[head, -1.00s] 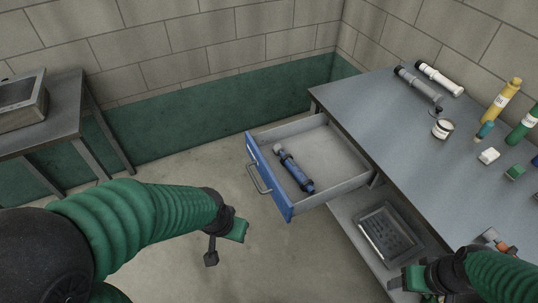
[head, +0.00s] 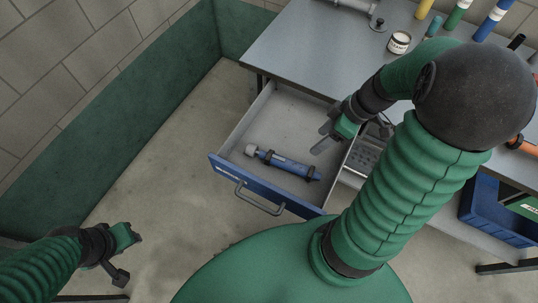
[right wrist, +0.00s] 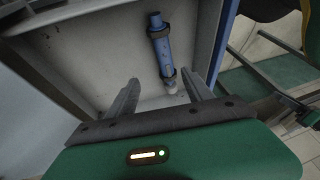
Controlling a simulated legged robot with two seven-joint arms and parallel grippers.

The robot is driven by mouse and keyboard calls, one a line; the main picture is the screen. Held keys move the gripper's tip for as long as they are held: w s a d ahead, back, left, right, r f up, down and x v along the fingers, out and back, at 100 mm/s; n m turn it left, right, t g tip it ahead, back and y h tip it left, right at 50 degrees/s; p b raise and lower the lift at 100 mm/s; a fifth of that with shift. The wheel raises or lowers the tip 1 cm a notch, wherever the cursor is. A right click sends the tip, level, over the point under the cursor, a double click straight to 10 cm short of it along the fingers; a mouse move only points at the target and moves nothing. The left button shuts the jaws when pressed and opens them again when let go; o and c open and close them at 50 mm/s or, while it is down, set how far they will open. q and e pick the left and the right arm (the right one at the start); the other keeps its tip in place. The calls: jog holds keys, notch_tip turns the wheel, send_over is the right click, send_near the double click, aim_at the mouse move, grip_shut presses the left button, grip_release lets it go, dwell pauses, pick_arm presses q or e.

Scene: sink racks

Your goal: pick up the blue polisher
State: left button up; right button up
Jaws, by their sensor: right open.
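The blue polisher (head: 287,166), a blue cylinder with dark bands and a pale cap at one end, lies in the open drawer (head: 262,127) near its blue front. My right gripper (head: 321,139) is over the drawer's right part, open and empty, to the upper right of the polisher and apart from it. In the right wrist view the polisher (right wrist: 163,48) lies beyond my open fingers (right wrist: 160,82), its pale end toward them. My left gripper (head: 130,255) hangs over the floor at lower left; its finger spacing is unclear.
The grey table (head: 300,45) beside the drawer holds a white jar (head: 399,43) and several bottles. A drawer handle (head: 258,200) sticks out in front. A blue crate (head: 490,208) stands at right. The floor left of the drawer is clear.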

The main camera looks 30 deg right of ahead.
jog(key=b, duration=0.2)
send_near(293, 163)
jog(key=shift+s+f, duration=0.25)
jog(key=shift+f, duration=0.2)
jog(key=x, duration=0.5)
jog(key=shift+w+a+r, duration=0.25)
jog(key=shift+w+a, duration=0.05)
jog(key=shift+w, duration=0.05)
jog(key=x, duration=0.1)
jog(key=b+x, duration=0.1)
jog(key=x, duration=0.2)
jog(key=shift+d+f, duration=0.25)
jog(key=shift+f, duration=0.2)
jog(key=shift+w+a+f, duration=0.1)
jog(key=shift+w+f, duration=0.1)
pick_arm(q)
jog(key=f, duration=0.3)
jog(key=shift+s+a+f, duration=0.15)
jog(key=shift+s+a, duration=0.05)
jog(key=shift+s, duration=0.2)
pick_arm(e)
jog(key=shift+a+r, duration=0.1)
jog(key=shift+c, duration=1.1)
pick_arm(q)
jog(key=shift+s, duration=0.1)
pick_arm(e)
grip_shut()
